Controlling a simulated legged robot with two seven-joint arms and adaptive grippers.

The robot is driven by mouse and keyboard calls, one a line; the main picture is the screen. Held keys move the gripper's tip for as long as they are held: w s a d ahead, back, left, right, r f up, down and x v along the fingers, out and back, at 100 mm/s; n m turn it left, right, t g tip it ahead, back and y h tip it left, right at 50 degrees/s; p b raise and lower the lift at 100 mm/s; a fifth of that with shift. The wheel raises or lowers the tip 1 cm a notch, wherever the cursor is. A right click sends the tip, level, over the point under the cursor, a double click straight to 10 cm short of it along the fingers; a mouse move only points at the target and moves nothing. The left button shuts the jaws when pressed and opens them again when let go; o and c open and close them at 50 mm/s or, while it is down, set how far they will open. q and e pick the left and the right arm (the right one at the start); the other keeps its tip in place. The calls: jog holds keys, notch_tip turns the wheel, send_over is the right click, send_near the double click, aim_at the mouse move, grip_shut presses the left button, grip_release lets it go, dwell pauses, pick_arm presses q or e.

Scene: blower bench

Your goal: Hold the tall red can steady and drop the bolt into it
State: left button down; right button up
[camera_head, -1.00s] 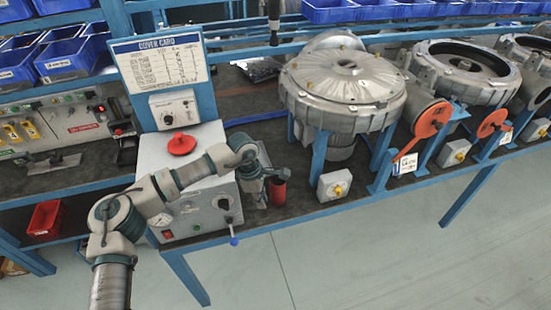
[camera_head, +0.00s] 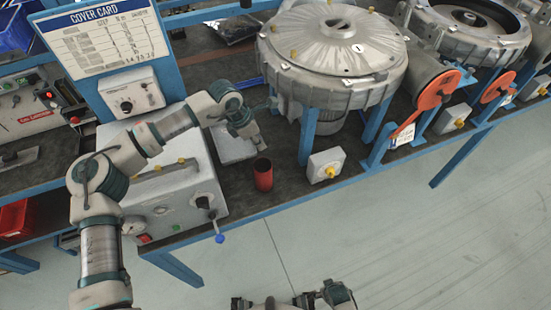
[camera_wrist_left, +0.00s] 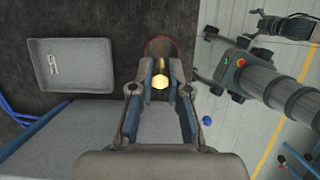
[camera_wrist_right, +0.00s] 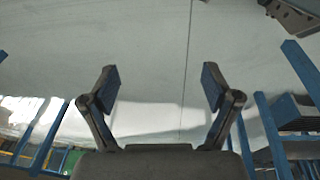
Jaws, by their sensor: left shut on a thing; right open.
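The tall red can (camera_head: 263,178) stands upright on the dark bench mat, open end up. My left gripper (camera_head: 257,143) is behind it and slightly to its left, above the bench. In the left wrist view the jaws are shut on the yellow bolt (camera_wrist_left: 160,82), and the can's rim (camera_wrist_left: 160,42) shows just beyond the fingertips. The bolt cannot be made out in the head view. My right gripper (camera_wrist_right: 157,82) is open and empty, with only floor between its fingers. Part of it shows at the bottom edge of the head view, well away from the can.
A shallow grey tray (camera_wrist_left: 95,78) lies beside the can. A grey control box (camera_head: 175,200) with a blue-tipped lever (camera_head: 219,238) stands to the left. A blower housing (camera_head: 335,65) on blue legs and a small switch box (camera_head: 326,165) stand to the right. The bench's front edge is close to the can.

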aim_at(269, 178)
jog(key=w+r+n+t, duration=1.1)
jog(key=w+r+n, duration=0.4)
jog(key=w+r, duration=0.7)
jog(key=w+a+r+n+y, duration=0.2)
jog(key=a+r+n+y, duration=0.5)
jog(key=n, duration=0.6)
jog(key=w+a+r+n+y, duration=0.4)
jog(key=a+n, duration=0.4)
jog(key=n, duration=0.5)
jog(key=shift+y, duration=0.4)
jog(key=x, duration=1)
jog(key=shift+s+a+f, duration=0.1)
jog(key=shift+s+a, duration=0.1)
jog(key=shift+a, duration=0.25)
jog(key=c, duration=1.3)
